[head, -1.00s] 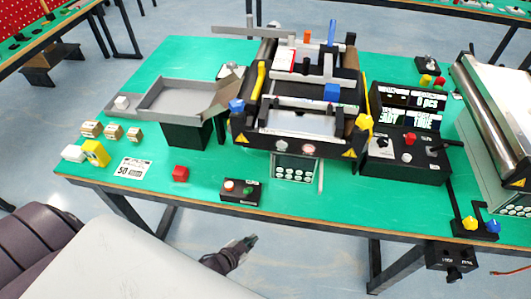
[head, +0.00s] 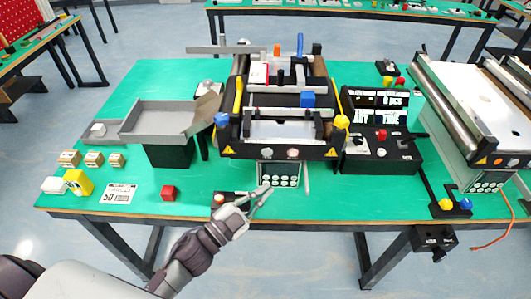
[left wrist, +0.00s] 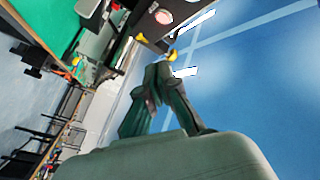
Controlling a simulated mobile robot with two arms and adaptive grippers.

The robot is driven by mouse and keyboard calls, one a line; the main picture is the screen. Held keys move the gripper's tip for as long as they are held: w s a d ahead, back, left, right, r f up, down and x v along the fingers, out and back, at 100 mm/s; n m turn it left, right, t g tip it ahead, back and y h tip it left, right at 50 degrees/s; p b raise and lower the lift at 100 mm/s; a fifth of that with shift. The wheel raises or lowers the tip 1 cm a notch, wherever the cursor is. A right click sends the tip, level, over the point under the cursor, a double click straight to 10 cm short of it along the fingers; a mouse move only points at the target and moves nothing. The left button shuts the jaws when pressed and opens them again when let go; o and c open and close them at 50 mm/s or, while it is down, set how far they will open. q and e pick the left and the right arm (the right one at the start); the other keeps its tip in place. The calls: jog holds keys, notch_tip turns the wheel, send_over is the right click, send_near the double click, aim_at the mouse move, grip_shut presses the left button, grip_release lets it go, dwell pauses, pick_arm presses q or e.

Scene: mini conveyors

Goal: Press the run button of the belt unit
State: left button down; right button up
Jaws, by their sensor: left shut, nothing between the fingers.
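The belt unit (head: 330,152) stands mid-table in the head view. Its front bears a whitish round button (head: 264,153) and a reddish one (head: 293,153), with a keypad (head: 280,174) below. My left gripper (head: 266,190) is shut and empty, in front of and below these buttons, apart from them as far as I can tell. It partly hides a small black button box (head: 225,195) at the table's front edge; that box's green button is covered. The left wrist view shows the fingers (left wrist: 158,68) and a round pinkish button (left wrist: 163,17) beyond. My right gripper is not in view.
A black control box (head: 382,165) with knobs and a display stands right. Another conveyor (head: 462,125) is farther right. The front table strip is mostly clear.

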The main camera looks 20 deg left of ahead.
aim_at(267, 152)
pick_arm(q)
jog(key=shift+w+d, duration=0.1)
jog(key=shift+w, duration=0.05)
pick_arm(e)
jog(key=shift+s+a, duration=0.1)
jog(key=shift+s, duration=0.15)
pick_arm(q)
jog(key=shift+w, duration=0.1)
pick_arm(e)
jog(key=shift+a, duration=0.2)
pick_arm(q)
jog(key=w+a, duration=0.2)
jog(key=w, duration=0.6)
jog(key=shift+a+b, duration=0.25)
jog(key=shift+b, duration=0.2)
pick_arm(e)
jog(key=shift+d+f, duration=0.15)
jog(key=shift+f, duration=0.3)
pick_arm(q)
jog(key=shift+w, duration=0.1)
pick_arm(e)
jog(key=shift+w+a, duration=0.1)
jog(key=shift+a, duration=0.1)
pick_arm(q)
jog(key=shift+w, duration=0.15)
jog(key=shift+w+a, duration=0.15)
jog(key=shift+w, duration=0.1)
